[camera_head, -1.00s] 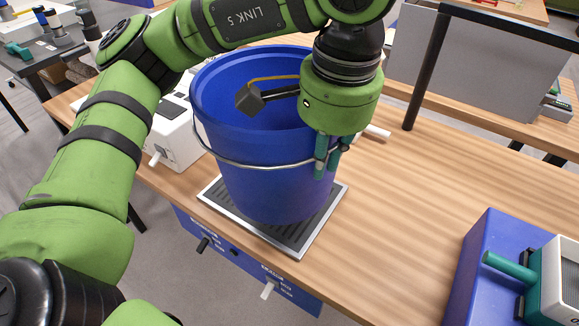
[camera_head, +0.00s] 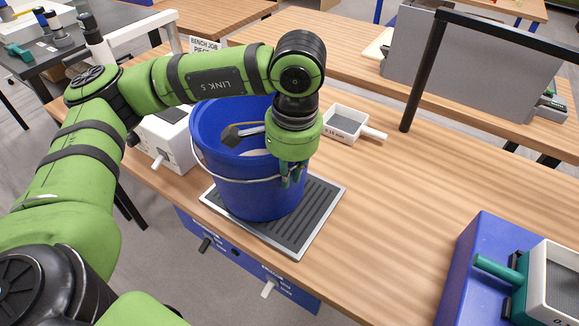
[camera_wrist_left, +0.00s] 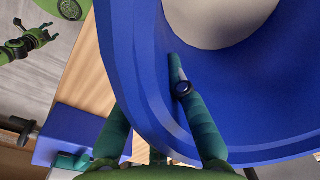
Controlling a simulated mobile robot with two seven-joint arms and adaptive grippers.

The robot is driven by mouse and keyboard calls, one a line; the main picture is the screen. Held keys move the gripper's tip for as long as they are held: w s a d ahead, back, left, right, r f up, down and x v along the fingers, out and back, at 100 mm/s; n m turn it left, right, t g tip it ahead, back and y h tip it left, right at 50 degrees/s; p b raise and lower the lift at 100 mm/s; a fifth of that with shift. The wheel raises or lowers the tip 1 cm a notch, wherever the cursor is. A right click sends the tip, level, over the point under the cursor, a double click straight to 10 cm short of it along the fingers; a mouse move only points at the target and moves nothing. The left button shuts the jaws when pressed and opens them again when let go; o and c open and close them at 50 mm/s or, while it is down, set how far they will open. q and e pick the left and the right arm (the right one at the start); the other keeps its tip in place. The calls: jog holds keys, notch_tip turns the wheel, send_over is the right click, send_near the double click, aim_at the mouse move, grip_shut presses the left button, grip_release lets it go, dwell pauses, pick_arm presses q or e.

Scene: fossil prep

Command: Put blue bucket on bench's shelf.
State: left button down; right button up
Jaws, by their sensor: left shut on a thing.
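The blue bucket (camera_head: 235,185) has a thin wire handle and stands upright over a grey ribbed tray (camera_head: 318,205) at the wooden bench's front edge. I cannot tell whether its base touches the tray. My left gripper (camera_head: 292,177) is shut on the bucket's right-hand wall, near the rim. In the left wrist view the gripper's fingers (camera_wrist_left: 147,85) straddle the blue wall (camera_wrist_left: 125,60). A dark tool head shows at the bucket's mouth, and something pale lies inside. A small green gripper, likely my right (camera_wrist_left: 28,45), hangs over the floor. I cannot clearly make out the shelf.
A white box (camera_head: 168,145) stands left of the bucket. A white-framed sieve (camera_head: 345,124) lies behind it. A blue machine (camera_head: 480,265) stands at lower right. A dark post (camera_head: 425,70) and grey panel (camera_head: 470,60) rise behind. The bench's middle right is clear.

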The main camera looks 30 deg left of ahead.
pick_arm(q)
jog(key=shift+f, duration=0.15)
jog(key=c, duration=1.3)
grip_release()
